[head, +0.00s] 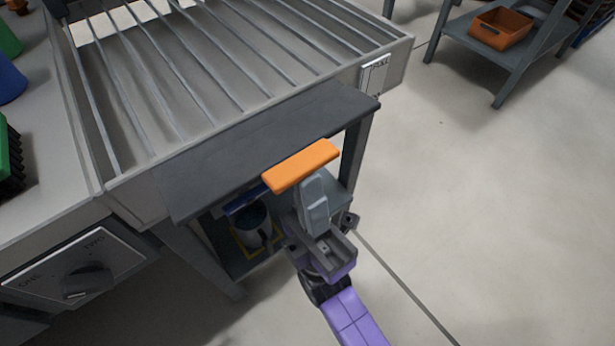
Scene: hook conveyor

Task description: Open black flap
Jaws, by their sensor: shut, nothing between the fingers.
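The black flap (235,142) is a long dark panel along the near edge of the grated conveyor table. An orange bar-like handle (301,165) shows at the flap's lower front edge, right of its middle. My gripper (314,183) is just below the handle in the picture, its grey fingers shut and empty. The fingertips look very close to the handle's underside; I cannot tell whether they touch. The flap's exact tilt is hard to judge from this high view.
The grated conveyor table (400,62) stands behind the flap. A control panel with a black knob (88,281) is at lower left. An orange bin (501,29) sits on a far rack.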

